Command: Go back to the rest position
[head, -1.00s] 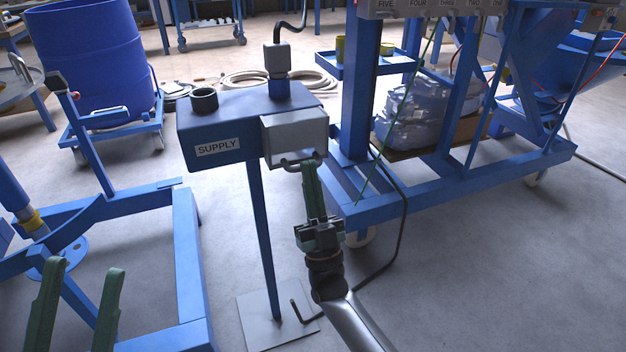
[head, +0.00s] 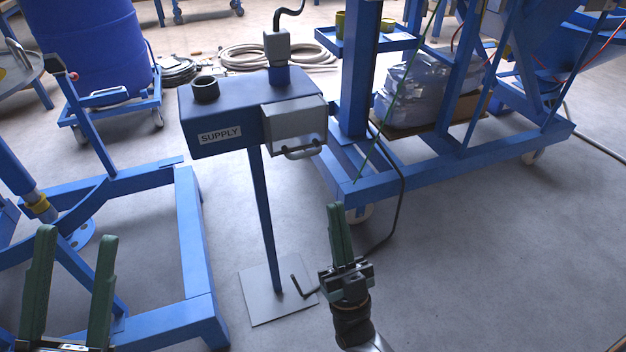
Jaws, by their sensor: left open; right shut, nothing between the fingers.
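My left gripper (head: 70,283) is at the lower left of the head view. Its two green fingers are apart with nothing between them. My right gripper (head: 340,232) is low in the middle right. Its green fingers are together and hold nothing. It is below and to the right of the supply box (head: 225,118), clear of the box's grey handle (head: 301,152). The supply box is blue, with a grey connector block on its front, and stands on a thin post.
A blue frame (head: 190,255) stands between my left gripper and the post's base plate (head: 262,300). A blue wheeled rack (head: 470,165) stands at the right. A blue drum (head: 95,50) stands at the back left. The floor at the lower right is clear.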

